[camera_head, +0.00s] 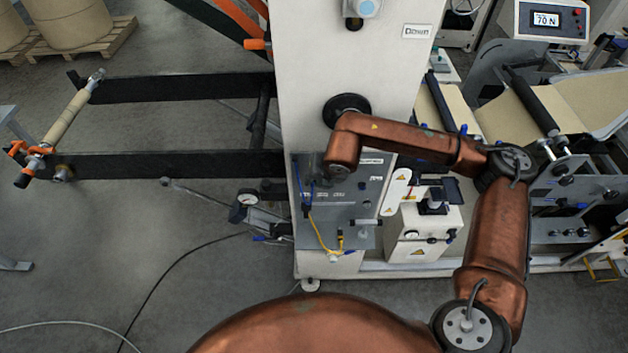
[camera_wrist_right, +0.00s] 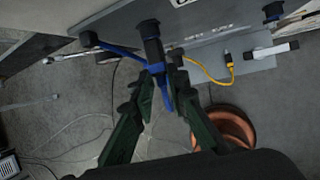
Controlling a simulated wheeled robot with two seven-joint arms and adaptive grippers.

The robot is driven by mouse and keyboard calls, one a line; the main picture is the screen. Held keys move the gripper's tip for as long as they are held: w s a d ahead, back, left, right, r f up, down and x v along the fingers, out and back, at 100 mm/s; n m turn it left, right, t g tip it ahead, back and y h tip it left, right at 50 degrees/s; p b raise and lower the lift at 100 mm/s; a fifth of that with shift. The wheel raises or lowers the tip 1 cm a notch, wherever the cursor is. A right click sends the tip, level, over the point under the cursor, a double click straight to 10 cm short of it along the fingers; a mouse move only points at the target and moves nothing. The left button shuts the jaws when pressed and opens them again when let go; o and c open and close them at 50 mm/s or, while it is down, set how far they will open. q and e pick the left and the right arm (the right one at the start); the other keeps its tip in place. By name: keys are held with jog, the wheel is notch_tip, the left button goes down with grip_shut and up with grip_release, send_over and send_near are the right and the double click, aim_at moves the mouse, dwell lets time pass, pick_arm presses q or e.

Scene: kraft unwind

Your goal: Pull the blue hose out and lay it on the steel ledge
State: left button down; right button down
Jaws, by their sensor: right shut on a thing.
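The blue hose (camera_wrist_right: 123,51) runs from the left side of the panel to a black fitting (camera_wrist_right: 152,42) in the right wrist view. In the head view a thin blue line of hose (camera_head: 300,187) shows at the panel's left edge. My right gripper (camera_wrist_right: 166,80) is shut on the blue hose just below the fitting, and a short blue end shows between its green fingers. Whether the hose still sits in the fitting cannot be told. The steel ledge (camera_head: 350,236) is the grey plate below the panel, and it also shows in the right wrist view (camera_wrist_right: 243,66). My left gripper is not in view.
A white box unit (camera_head: 422,232) stands to the right. Open floor lies at the lower left.

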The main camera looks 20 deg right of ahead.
jog(key=shift+s+f, duration=0.1)
jog(key=shift+s, duration=0.1)
jog(key=shift+s+a+b, duration=0.25)
jog(key=shift+s+b, duration=0.15)
jog(key=shift+s, duration=0.35)
jog(key=shift+s+a+b, duration=0.2)
jog(key=shift+s+b, duration=0.15)
jog(key=shift+s, duration=0.45)
jog(key=shift+s+a+b, duration=0.25)
jog(key=shift+s+b, duration=0.15)
jog(key=shift+s, duration=0.35)
